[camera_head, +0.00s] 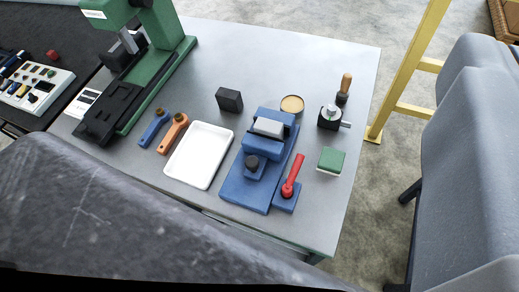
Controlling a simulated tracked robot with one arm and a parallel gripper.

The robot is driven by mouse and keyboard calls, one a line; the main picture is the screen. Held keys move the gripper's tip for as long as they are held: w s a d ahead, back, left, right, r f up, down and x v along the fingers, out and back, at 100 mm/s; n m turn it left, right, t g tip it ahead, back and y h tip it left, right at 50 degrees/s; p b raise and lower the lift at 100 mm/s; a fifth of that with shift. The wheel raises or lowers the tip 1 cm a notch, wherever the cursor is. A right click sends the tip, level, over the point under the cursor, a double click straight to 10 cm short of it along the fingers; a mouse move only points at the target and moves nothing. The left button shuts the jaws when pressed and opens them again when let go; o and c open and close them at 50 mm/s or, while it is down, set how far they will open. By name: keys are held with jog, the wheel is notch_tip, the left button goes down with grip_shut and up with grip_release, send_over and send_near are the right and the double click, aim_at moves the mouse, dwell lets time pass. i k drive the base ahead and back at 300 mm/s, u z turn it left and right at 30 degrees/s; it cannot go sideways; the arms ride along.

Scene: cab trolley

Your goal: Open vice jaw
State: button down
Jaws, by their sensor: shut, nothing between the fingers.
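A blue vice (238,190) sits on the grey workbench (325,235), right of its middle. A light grey block (268,127) lies at its jaw end; whether the jaws touch it I cannot tell. A dark round knob (252,162) stands on the nearer part of the vice. A red lever (292,176) is at its right side, on a small blue base, slanting up and to the right. My gripper's fingers are not in view, and nothing touches the vice.
A white tray (199,155) is left of the vice, with orange and blue tools beyond. A black block, round tin, small dark device and green block surround it. A green machine (160,60) stands back left. Large grey forms fill the lower left and right. A yellow frame stands right.

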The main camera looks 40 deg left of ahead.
aim_at(258, 156)
jog(key=u, duration=0.95)
jog(key=k, duration=0.9)
jog(key=z, duration=0.3)
jog(key=i, duration=1)
jog(key=u, duration=0.05)
